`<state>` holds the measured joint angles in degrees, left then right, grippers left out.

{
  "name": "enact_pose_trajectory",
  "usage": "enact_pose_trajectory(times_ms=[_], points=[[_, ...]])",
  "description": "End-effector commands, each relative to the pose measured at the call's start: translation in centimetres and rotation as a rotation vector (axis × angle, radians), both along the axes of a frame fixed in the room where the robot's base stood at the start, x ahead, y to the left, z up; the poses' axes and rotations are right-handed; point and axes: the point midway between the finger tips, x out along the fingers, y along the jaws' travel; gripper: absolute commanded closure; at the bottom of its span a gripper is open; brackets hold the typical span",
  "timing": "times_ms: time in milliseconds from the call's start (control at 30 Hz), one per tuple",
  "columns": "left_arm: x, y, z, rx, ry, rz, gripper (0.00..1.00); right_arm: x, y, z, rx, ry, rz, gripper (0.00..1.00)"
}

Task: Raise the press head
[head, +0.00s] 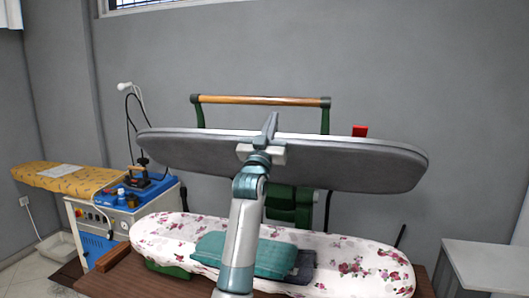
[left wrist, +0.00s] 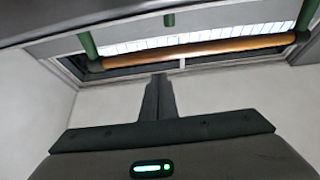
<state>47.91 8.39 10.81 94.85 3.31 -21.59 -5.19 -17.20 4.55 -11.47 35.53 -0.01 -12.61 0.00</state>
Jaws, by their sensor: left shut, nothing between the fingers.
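The grey press head (head: 350,165) is up, well above the flower-print pressing bed (head: 165,240), with its underside tilted towards me. Its wooden handle bar (head: 230,100) spans two green arms behind the head's top edge. My left gripper (head: 271,120) is shut and empty. In the head view it overlaps the press head's upper edge, just below the bar; I cannot tell whether it touches the head. In the left wrist view the closed fingers (left wrist: 158,82) point up towards the handle bar (left wrist: 190,49), with a gap between them. My right gripper is not in view.
A folded teal cloth (head: 210,248) lies on the pressing bed, partly hidden by my left arm. A blue steam unit (head: 125,215) and a yellow ironing board (head: 60,178) stand at left. A white table (head: 485,262) stands at right. A grey wall is behind.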

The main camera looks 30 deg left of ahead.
Motion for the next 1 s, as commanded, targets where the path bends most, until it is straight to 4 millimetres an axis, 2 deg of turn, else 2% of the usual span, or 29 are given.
enact_pose_trajectory(times_ms=[33,300,500,1000], points=[[-0.9,-0.2,-1.0,0.000,-0.002,0.000,1.00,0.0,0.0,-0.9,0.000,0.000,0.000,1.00],[-5.2,-1.2,-3.4,0.002,-0.003,0.001,1.00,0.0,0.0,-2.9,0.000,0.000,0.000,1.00],[-7.1,-1.7,-4.4,0.002,-0.004,0.001,1.00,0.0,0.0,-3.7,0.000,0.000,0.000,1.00],[-7.7,-1.8,-4.6,0.001,-0.003,0.000,1.00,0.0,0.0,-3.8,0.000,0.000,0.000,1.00]])
